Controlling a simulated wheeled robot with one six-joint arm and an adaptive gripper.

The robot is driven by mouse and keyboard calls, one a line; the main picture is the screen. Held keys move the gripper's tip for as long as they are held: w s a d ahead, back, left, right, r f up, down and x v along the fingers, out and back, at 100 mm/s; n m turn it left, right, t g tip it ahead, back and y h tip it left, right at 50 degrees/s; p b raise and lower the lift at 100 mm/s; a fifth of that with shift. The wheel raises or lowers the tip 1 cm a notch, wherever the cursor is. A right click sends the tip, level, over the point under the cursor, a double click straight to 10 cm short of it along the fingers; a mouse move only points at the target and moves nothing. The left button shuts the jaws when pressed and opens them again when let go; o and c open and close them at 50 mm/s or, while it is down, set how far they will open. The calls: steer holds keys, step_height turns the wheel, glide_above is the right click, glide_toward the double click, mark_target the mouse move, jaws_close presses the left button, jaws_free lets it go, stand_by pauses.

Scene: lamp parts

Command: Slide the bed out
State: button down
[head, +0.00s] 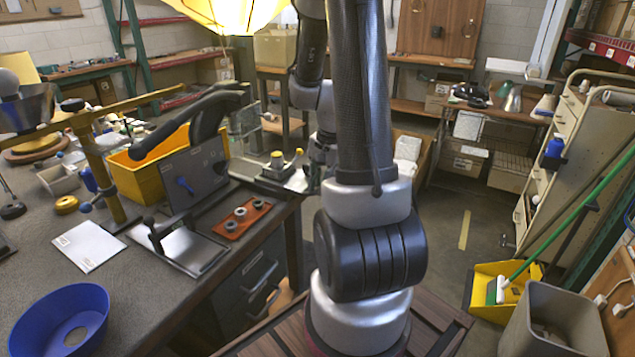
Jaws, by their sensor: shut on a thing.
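The bed (291,183) looks like a small pale metal plate at the right end of the bench, with a yellow-topped post and a second upright on it. My gripper (320,166) is at the bed's right end, mostly hidden behind my own arm. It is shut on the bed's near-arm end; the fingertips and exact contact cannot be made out. A dark grey upright panel (196,166) with a blue lever stands to the left of the bed, below a thick black curved arm.
A flat grey frame with a black knob (180,248), an orange tray of rings (241,218), a white sheet (88,246) and a blue bowl (60,318) lie on the bench (150,298). Floor right of my arm is open up to a yellow dustpan (485,290) and bin (553,322).

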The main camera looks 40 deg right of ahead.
steer(key=c, duration=1.5)
jaws_free()
steer(key=shift+s+f, duration=0.1)
steer(key=shift+s, duration=0.45)
step_height(320, 180, up, 12)
steer(key=s, duration=0.1)
steer(key=shift+s+d, duration=0.35)
steer(key=shift+d, duration=0.1)
